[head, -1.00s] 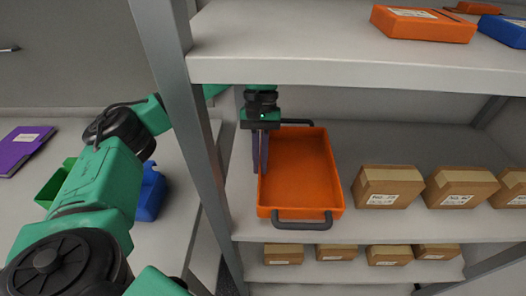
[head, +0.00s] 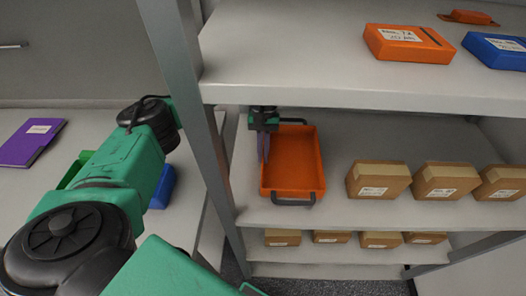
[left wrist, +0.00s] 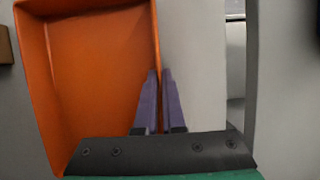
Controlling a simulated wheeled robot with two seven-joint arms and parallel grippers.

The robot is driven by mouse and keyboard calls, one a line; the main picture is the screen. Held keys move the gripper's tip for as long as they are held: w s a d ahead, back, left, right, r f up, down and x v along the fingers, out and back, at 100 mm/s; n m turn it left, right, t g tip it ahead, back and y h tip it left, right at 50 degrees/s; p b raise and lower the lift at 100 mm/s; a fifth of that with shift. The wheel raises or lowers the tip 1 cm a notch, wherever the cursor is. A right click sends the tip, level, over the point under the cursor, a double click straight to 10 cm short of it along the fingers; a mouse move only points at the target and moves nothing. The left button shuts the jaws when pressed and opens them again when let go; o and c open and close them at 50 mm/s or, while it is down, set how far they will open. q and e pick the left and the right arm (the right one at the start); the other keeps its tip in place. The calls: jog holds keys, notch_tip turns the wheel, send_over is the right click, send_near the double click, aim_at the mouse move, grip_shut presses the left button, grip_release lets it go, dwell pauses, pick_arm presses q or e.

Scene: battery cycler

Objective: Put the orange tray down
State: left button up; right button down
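The orange tray (head: 291,165), an open box with dark handles at its ends, is on the middle shelf (head: 335,212), left of the cardboard boxes. It looks level; whether its bottom touches the shelf is hard to tell. My left gripper (head: 264,150) points down at the tray's left wall, partly under the upper shelf. In the left wrist view the purple fingers (left wrist: 159,85) stand close together, one on each side of the wall of the tray (left wrist: 95,70), and look shut on it. My right gripper is not in view.
Cardboard boxes (head: 379,180) stand right of the tray, with a small gap. The upper shelf (head: 330,85) overhangs my left gripper, and a grey post (head: 195,120) stands left of it. A side table (head: 30,190) holds a purple binder (head: 30,145) and a blue bin (head: 163,187).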

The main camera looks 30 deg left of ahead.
pick_arm(q)
jog(key=o, duration=0.4)
jog(key=shift+r, duration=0.1)
jog(key=b+v, duration=0.3)
jog(key=v, duration=0.4)
jog(key=shift+r, duration=0.2)
